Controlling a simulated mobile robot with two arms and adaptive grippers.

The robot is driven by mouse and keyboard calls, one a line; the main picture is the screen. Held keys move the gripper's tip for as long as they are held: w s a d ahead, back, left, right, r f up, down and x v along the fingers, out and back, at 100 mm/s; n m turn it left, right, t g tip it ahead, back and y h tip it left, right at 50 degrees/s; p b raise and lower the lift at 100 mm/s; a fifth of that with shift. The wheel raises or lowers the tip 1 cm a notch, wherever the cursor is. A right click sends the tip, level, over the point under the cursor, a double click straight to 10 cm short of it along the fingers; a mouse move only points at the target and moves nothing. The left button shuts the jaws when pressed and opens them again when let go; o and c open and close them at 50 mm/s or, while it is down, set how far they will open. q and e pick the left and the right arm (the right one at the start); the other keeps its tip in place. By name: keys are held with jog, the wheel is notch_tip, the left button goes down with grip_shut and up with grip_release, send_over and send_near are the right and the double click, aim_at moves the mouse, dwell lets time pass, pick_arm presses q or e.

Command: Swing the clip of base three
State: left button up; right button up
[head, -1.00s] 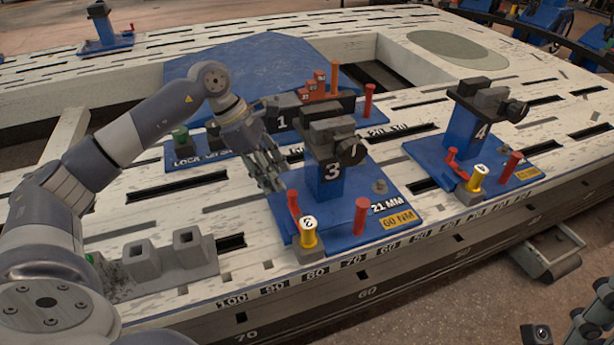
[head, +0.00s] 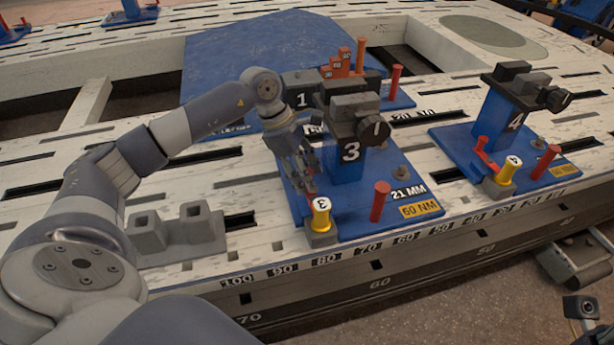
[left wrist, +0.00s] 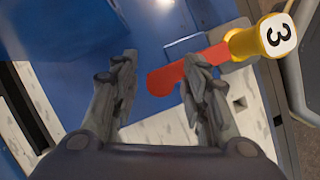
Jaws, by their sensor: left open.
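Base three (head: 345,225) is a blue plate with a blue upright marked 3 and a dark clamp head on top. Its clip is a red arm (left wrist: 205,62) on a yellow pivot marked 3 (head: 320,215), near the plate's front left corner. The pivot also shows at upper right in the left wrist view (left wrist: 262,42). My left gripper (head: 308,185) is low over the plate, at the clip. In the left wrist view its fingers (left wrist: 160,62) are apart. The red arm's free end lies between them, partly behind the right finger; contact cannot be told.
A red post (head: 380,201) stands right of the clip on base three. Base four (head: 500,150) is to the right, base one (head: 303,100) behind. A grey two-socket block (head: 178,238) sits left of base three. Slotted bench top lies between.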

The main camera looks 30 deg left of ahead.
pick_arm(q)
jog(key=shift+c, duration=0.5)
grip_shut()
